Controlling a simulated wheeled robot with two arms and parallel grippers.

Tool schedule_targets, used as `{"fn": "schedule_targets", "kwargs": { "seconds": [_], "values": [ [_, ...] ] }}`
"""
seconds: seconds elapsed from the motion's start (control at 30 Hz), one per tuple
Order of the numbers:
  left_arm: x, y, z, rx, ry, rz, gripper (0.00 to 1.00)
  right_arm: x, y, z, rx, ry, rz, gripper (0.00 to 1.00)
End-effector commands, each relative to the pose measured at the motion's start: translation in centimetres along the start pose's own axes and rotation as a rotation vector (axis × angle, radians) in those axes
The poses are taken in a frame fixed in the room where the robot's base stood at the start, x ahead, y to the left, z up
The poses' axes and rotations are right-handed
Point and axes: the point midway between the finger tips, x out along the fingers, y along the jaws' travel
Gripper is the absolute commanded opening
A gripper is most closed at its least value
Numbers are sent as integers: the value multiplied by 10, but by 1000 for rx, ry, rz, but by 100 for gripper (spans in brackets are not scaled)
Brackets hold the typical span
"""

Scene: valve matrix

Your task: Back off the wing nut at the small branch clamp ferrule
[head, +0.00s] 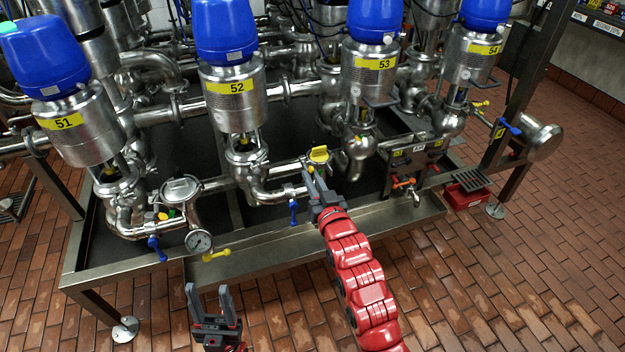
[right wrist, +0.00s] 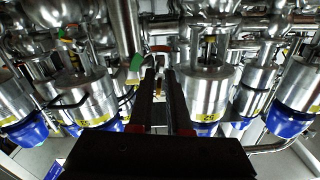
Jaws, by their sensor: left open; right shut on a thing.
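My right gripper (head: 309,176) reaches in from the front to the small branch pipe between the valves labelled 52 and 53. It is shut on a small part there, which I take to be the wing nut; the fingers mostly hide it. A yellow-topped fitting (head: 319,154) stands just above the fingertips. A blue handle (head: 293,211) hangs just left of the gripper. In the right wrist view, the closed fingers (right wrist: 160,72) point at pipework and cover the gripped part. My left gripper (head: 208,298) is open and empty, low in front of the frame.
Valves 51 (head: 88,128), 52 (head: 236,100) and 53 (head: 371,75) stand behind the steel tray edge (head: 250,246). A red bin (head: 463,197) is at right. The brick floor in front is clear.

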Motion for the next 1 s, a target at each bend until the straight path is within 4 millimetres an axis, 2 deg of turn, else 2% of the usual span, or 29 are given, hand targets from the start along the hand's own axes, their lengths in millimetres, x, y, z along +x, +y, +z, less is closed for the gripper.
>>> {"fn": "schedule_targets", "kwargs": {
  "seconds": [0.53, 0.57, 0.67, 0.7, 1.0],
  "values": [
    [-1, 0, 0, 0, 0, 0, 50, 0, 0, 4, -25, -9, 0, 0],
    [-1, 0, 0, 0, 0, 0, 50, 0, 0, 4, -25, -9, 0, 18],
    [-1, 0, 0, 0, 0, 0, 50, 0, 0, 4, -25, -7, 0, 36],
    [-1, 0, 0, 0, 0, 0, 50, 0, 0, 3, -26, -6, 0, 38],
    [-1, 0, 0, 0, 0, 0, 50, -2, 0, 2, -26, -3, 0, 38]
  ]
}}
